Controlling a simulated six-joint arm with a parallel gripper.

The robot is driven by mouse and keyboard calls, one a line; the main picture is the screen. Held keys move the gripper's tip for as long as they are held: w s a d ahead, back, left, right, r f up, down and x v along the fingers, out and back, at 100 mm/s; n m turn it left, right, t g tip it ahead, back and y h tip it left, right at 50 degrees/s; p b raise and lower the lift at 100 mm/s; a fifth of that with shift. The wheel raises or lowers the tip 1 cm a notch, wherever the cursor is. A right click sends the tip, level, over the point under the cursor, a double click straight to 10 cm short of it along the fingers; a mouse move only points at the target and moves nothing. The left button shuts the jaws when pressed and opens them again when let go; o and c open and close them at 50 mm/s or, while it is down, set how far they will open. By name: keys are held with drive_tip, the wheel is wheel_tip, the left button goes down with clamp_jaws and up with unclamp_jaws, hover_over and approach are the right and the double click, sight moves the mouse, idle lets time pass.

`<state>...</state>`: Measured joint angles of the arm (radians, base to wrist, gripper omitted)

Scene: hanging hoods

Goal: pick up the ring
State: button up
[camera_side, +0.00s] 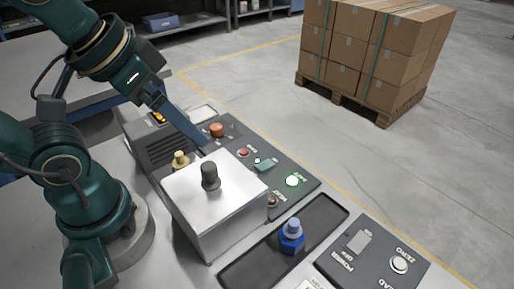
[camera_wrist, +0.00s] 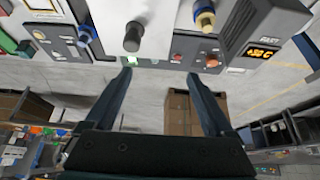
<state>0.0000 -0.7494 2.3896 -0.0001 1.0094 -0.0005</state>
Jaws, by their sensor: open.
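I cannot make out a plain loose ring in either view. A blue collar-like piece (camera_side: 291,243) with a pale blue top stands in a dark tray at the front; it also shows at the upper left of the wrist view (camera_wrist: 85,36). A silver box-shaped hood (camera_side: 215,204) with a dark knob (camera_side: 210,176) stands left of it and hides what is under it. My gripper (camera_side: 204,140) is above the far side of the console, behind the hood. In the wrist view my gripper (camera_wrist: 159,75) is open, with nothing between its fingers.
A brass knob (camera_side: 180,160) stands beside the hood, near a grey vented unit (camera_side: 168,146). A switch panel (camera_side: 372,262) lies front right. Boxes (camera_side: 375,45) on a pallet stand far off.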

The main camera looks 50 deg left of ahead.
wheel_tip(320, 180, up, 3)
drive_tip(key=m+g+y, duration=0.1)
drive_tip(key=m+g, duration=0.6)
drive_tip(key=m, duration=0.2)
hover_over(181, 153)
drive_tip(key=f, duration=1.3)
drive_tip(key=shift+w+d+f, duration=0.1)
drive_tip(key=shift+d+f, duration=0.15)
drive_tip(key=shift+f, duration=0.05)
drive_tip(key=shift+s+a+f, duration=0.15)
drive_tip(key=shift+f, duration=1.1)
drive_tip(key=shift+s+a+f, duration=0.1)
drive_tip(key=shift+f, duration=1.15)
drive_tip(key=shift+c, duration=0.3)
clamp_jaws()
drive_tip(key=shift+r, duration=0.1)
